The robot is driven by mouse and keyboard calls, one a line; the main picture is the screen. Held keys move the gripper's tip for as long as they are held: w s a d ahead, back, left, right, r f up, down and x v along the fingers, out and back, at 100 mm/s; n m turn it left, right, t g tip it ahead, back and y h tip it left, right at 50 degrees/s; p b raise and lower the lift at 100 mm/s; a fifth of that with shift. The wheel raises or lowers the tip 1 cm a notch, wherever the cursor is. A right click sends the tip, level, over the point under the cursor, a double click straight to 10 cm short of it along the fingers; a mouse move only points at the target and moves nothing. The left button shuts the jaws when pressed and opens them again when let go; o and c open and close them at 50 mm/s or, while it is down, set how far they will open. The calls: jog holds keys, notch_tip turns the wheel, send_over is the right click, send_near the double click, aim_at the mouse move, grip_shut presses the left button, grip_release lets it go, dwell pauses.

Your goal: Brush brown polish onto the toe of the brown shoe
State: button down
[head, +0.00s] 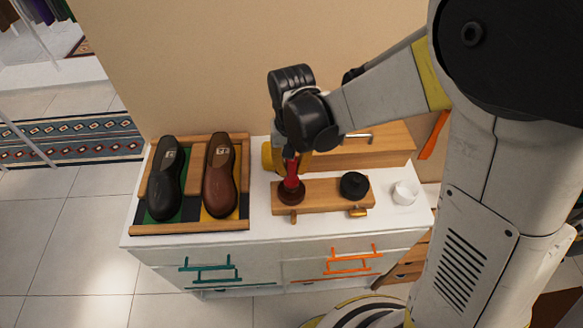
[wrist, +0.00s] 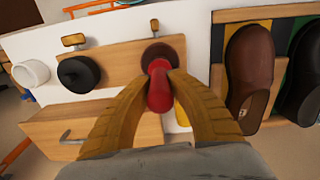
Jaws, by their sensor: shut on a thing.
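The brown shoe (head: 219,177) lies at the right side of a wooden tray (head: 190,228), toe toward the front edge; it also shows in the wrist view (wrist: 250,62). My gripper (wrist: 161,80) is shut on a red handle (wrist: 158,92), upright over the left end of a wooden board (head: 325,202). A round dark brown piece (head: 291,192) sits at the handle's lower end, on or just over the board; I cannot tell whether it is a brush head or a polish pot. My gripper is to the right of the brown shoe, apart from it.
A black shoe (head: 165,178) lies left of the brown one. A black round knobbed piece (head: 354,185) stands at the board's right end, with a white cup (head: 404,193) beyond. A wooden box (head: 365,147) stands behind. The white top's front strip is clear.

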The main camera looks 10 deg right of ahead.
jog(key=shift+r+p, duration=1.8)
jog(key=shift+r, duration=1)
jog(key=shift+f, duration=0.1)
